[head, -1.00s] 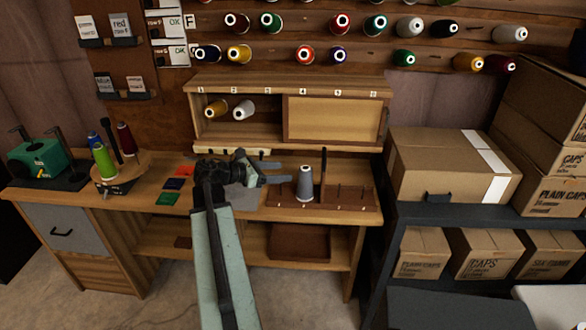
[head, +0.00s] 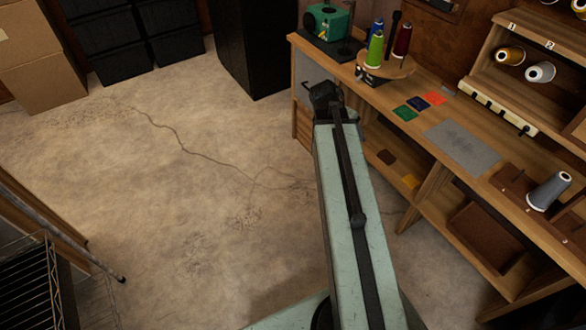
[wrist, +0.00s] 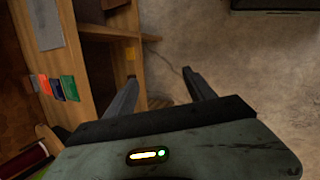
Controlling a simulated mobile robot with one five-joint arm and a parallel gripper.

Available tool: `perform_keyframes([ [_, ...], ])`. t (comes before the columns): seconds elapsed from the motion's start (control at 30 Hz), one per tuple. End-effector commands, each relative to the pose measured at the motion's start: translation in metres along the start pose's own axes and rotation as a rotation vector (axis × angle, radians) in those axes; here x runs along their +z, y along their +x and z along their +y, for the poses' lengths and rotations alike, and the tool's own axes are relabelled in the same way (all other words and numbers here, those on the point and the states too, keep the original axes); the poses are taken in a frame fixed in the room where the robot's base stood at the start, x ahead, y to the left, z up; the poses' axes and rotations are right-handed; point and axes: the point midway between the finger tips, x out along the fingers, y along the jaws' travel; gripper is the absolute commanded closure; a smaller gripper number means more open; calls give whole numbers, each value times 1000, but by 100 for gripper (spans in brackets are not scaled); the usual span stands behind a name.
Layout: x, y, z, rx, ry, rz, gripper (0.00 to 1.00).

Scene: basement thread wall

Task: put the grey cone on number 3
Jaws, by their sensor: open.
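The shelf unit above the bench shows number plates 1 (head: 513,26) and 2 (head: 550,45); number 3 is out of the frame. My gripper (wrist: 158,70) is open in the wrist view, its two fingers apart with nothing between them, over the floor beside the bench. In the head view my arm reaches left of the bench, far from the cone, and the fingers are hidden.
The wooden bench (head: 430,135) holds a grey mat (head: 462,146), coloured cards (head: 419,103) and a stand with thread cones (head: 385,68). A gold spool (head: 510,53) and a white spool (head: 541,72) lie in the shelf. Open floor (head: 200,180) spreads to the left.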

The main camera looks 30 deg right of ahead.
Motion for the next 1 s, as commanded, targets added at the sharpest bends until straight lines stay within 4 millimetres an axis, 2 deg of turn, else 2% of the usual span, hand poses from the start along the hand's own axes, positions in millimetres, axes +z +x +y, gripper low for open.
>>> perform_keyframes([
  [0.03,-31,-20,-46,-54,31,65,37],
  [0.07,-47,-32,-74,-96,60,98,37],
  [0.1,-65,-48,-110,-153,94,134,37],
  [0.2,-94,-83,-189,-288,162,185,37],
  [0.3,-106,-108,-243,-385,207,197,37],
  [0.4,-111,-123,-274,-436,228,195,37],
  [0.5,-112,-126,-280,-449,236,193,37],
  [0.67,-112,-126,-279,-448,237,194,37],
  [0.77,-110,-133,-275,-447,237,194,37],
  [1.0,-93,-197,-245,-446,237,194,37],
])
